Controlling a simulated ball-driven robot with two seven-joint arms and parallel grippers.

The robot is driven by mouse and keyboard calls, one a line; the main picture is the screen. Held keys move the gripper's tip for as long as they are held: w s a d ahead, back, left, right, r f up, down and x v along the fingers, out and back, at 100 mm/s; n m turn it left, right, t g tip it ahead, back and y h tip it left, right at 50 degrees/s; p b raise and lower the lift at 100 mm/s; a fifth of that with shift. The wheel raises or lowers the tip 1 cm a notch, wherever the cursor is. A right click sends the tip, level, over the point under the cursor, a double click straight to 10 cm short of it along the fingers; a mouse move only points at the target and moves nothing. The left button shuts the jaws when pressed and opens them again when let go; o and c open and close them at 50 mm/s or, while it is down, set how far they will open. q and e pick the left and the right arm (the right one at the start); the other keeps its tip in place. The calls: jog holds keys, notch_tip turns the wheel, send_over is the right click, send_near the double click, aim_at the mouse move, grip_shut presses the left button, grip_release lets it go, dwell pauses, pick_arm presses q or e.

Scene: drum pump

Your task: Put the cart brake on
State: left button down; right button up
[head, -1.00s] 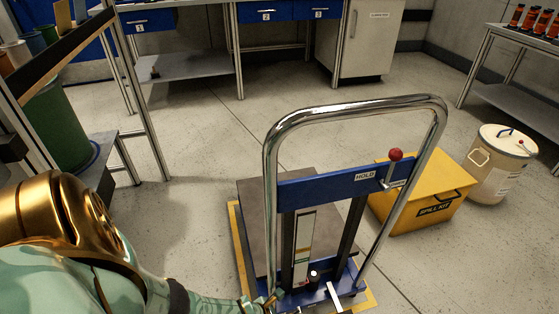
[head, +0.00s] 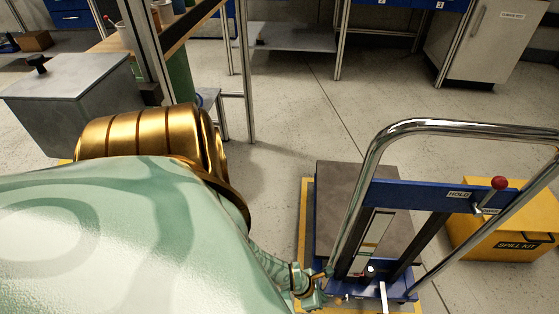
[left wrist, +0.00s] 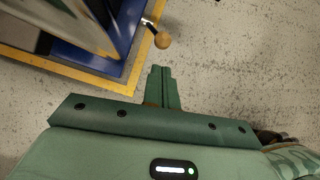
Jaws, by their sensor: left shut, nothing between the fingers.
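The cart (head: 382,248) has a chrome push handle (head: 385,140), a blue crossbar (head: 425,198) and a blue base on a floor area edged in yellow. A lever with a red knob (head: 499,183) sits on the crossbar beside a HOLD label. In the left wrist view, a tan ball knob (left wrist: 162,40) on a short metal stem sticks out from the blue base edge (left wrist: 118,62). I cannot tell the brake's state. My left gripper (head: 322,278) is low at the cart's near left corner. Its shut, empty fingers (left wrist: 163,75) point toward the tan knob, apart from it. My right gripper is out of view.
A yellow spill kit box (head: 500,235) stands right of the cart. A grey lidded bin (head: 70,100) and a shelf frame (head: 155,50) are at the left. A cabinet (head: 487,45) and benches stand behind. The floor between them and the cart is clear.

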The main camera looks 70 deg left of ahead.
pick_arm(q)
jog(key=s+a+b, duration=0.2)
jog(key=s+a, duration=0.2)
jog(key=s, duration=0.7)
jog(key=shift+s+b, duration=0.25)
jog(key=shift+b, duration=0.05)
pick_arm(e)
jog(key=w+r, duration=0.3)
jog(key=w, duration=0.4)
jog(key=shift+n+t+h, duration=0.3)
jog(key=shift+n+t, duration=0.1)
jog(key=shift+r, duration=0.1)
